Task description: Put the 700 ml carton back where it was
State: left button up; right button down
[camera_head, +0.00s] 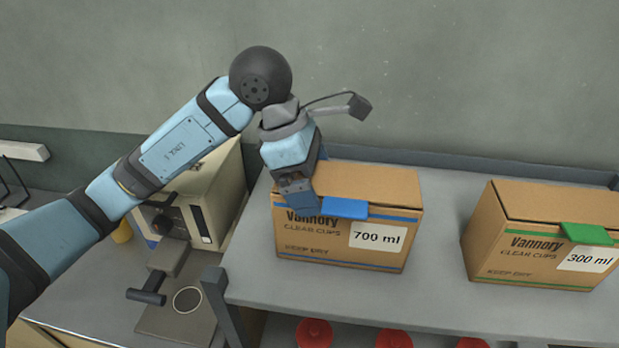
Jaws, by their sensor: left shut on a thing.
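The 700 ml carton (340,245) is a brown cardboard box with a blue tab on its top front edge and a white label. It stands upright on the grey shelf (250,275), toward its left side. My left gripper (302,205) is at the carton's upper left front, shut on the carton near the blue tab. The gripper covers part of the tab and of the printed name. The fingertips are partly hidden. My right gripper is not in view.
A 300 ml carton (520,245) with a green tab stands to the right on the same shelf, with a clear gap between. A beige press machine (215,190) stands left of the shelf. Red round items (314,332) sit below the shelf. A grey wall rises behind.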

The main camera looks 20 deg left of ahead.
pick_arm(q)
jog(key=shift+d+f, duration=0.1)
jog(key=shift+d, duration=0.05)
jog(key=o, duration=0.7)
jog(key=shift+r, duration=0.35)
jog(key=p+v, duration=0.4)
jog(key=v, duration=0.6)
jog(key=shift+a+r, duration=0.3)
jog(key=shift+r, duration=0.05)
jog(key=shift+a+r, duration=0.25)
jog(key=shift+r, duration=0.1)
jog(key=shift+s, duration=0.1)
